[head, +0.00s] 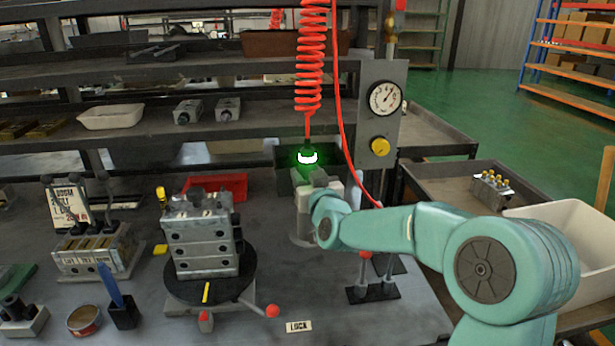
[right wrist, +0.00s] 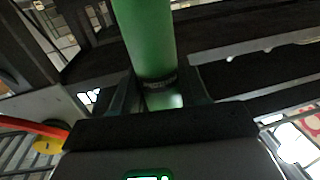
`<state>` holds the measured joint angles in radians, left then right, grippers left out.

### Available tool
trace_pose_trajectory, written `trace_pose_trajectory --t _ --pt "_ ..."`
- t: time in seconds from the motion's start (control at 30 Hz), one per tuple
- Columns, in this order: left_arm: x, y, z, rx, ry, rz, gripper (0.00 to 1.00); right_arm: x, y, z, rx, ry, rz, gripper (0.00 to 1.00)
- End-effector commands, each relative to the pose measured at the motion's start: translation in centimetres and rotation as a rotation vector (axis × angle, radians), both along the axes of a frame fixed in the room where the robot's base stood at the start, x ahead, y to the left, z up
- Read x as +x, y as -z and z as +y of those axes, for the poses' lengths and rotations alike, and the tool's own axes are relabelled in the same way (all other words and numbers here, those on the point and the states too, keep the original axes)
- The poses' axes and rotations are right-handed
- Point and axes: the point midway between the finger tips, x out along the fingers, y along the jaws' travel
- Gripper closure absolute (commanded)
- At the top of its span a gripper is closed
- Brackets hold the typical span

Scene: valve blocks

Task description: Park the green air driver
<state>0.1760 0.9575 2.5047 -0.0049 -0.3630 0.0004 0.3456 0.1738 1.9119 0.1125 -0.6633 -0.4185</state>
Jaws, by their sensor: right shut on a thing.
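The green air driver (head: 307,158) hangs under the red coiled hose (head: 311,60) in the head view, and a bright green-white glow covers part of it. My right gripper (head: 312,180) is at the driver, just below the glow; its fingers are hard to make out there. In the right wrist view the driver's green body (right wrist: 148,38) stands between the two dark fingers of my right gripper (right wrist: 160,95), which is shut on it. The driver's lower part is hidden by the gripper. My left gripper is not in view.
A valve block (head: 202,245) sits on a black turntable (head: 183,289) left of my arm. A pressure gauge (head: 384,97) with a yellow knob is on a grey panel behind. A red tray (head: 217,186) and another valve block (head: 85,250) stand on the bench.

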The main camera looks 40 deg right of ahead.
Motion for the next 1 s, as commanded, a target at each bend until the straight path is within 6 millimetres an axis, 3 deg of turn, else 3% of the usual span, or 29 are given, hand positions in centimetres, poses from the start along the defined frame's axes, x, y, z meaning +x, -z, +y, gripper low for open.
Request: trace_pose_trajectory --t 0.03,0.07,0.13,0.43,0.57,1.0 --pt "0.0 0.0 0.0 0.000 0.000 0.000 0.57 0.0 -0.3 0.0 -0.003 0.002 -0.006 1.00" --pt "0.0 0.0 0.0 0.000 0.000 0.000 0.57 0.0 -0.3 0.0 -0.003 0.002 -0.006 0.49" --pt "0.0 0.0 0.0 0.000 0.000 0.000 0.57 0.0 -0.3 0.0 -0.003 0.001 -0.005 0.26" --pt "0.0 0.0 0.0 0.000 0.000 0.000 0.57 -0.1 0.2 0.1 0.002 -0.001 0.004 0.26" --pt "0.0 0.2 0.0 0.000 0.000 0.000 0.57 -1.1 0.1 0.5 0.001 -0.001 0.002 0.26" --pt "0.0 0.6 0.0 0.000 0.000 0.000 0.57 -11.0 -0.2 5.2 -0.002 0.000 -0.005 0.26"
